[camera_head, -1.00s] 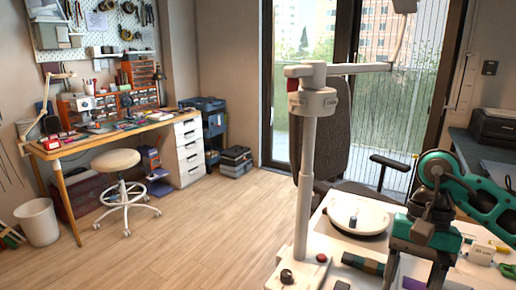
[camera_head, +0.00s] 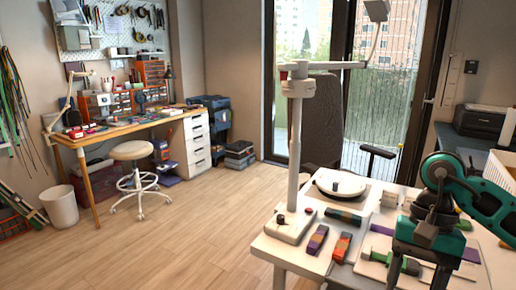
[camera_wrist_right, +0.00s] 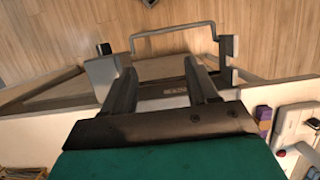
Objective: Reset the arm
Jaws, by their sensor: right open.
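My right arm comes in from the right in the head view, with a teal link (camera_head: 485,200). Its gripper (camera_head: 418,272) points down over the right part of the white table (camera_head: 283,252). In the right wrist view the two fingers (camera_wrist_right: 160,88) stand apart with nothing held between them. A grey bracket-like frame shows beyond the fingers in that view, and I cannot tell what it belongs to. My left gripper is in neither view.
A white post stand (camera_head: 295,150) with a side arm rises from the table. A round white disc (camera_head: 340,183), a purple block (camera_head: 317,239) and an orange-ended block (camera_head: 342,246) lie nearby. A stool (camera_head: 132,150) and bin (camera_head: 59,208) stand left; the floor between is clear.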

